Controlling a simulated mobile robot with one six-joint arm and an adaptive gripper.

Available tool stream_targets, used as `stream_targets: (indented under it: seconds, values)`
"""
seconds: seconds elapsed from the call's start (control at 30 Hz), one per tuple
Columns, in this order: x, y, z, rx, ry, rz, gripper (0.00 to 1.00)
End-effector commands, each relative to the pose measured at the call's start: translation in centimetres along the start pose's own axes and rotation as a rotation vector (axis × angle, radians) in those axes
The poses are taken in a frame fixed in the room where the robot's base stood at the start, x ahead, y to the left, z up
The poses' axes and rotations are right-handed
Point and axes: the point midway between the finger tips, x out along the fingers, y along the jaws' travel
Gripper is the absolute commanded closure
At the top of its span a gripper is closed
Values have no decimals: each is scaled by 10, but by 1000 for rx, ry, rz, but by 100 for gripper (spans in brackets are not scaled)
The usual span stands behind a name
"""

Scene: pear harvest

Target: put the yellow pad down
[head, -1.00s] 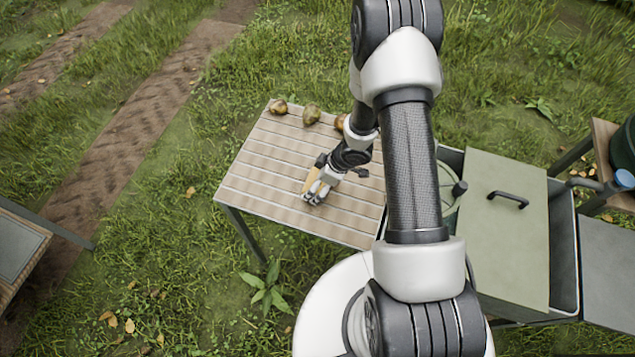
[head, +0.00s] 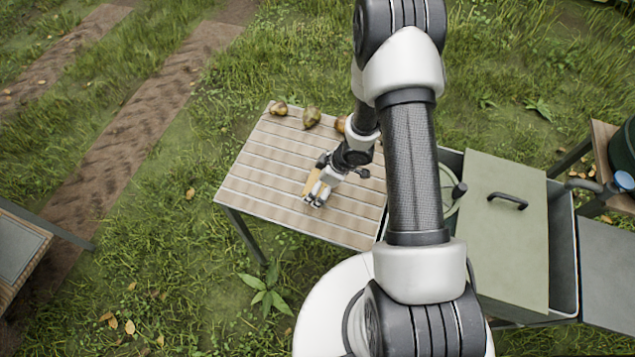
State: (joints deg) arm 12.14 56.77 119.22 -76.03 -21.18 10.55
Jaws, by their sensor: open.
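The yellow pad (head: 311,183) shows as a narrow tan-yellow strip at the left side of my gripper, over the slatted wooden table (head: 258,179). My gripper (head: 314,202) is low over the middle of the table, its fingers pointing toward the near edge and standing apart. The pad is beside or partly under the fingers, and the gripper hides much of it. I cannot tell from this view whether the pad lies flat on the slats or still touches a finger.
Several pears (head: 312,117) lie along the table's far edge. A bin with a green lid (head: 507,230) and black handle stands to the right. Another table (head: 20,250) is at the far left.

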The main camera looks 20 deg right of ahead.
Motion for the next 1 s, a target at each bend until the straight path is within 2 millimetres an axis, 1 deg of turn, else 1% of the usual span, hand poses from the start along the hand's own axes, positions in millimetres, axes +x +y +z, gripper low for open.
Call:
stream_targets:
  seconds: [0.03, 0.2, 0.4, 0.5, 0.63, 0.67, 0.77, 0.87, 0.9, 0.97, 1.0]
  values:
    - [-12, 1, -1, 3, 1, 3, 0]
    - [-51, 1, -2, 3, 1, 3, 0]
    - [-91, 1, -2, 3, 1, 2, 0]
    - [-104, 1, -2, 1, 1, 2, 0]
    - [-113, 1, -1, 3, -1, 5, 0]
    - [-116, 4, -2, 4, -4, 13, 0]
    - [-136, 22, -9, 15, -26, 84, 0]
    - [-178, 50, -21, 54, -68, 217, 0]
    - [-200, 61, -27, 80, -87, 280, 0]
    - [-237, 73, -34, 130, -116, 374, 0]
    - [-262, 77, -39, 168, -131, 430, 0]
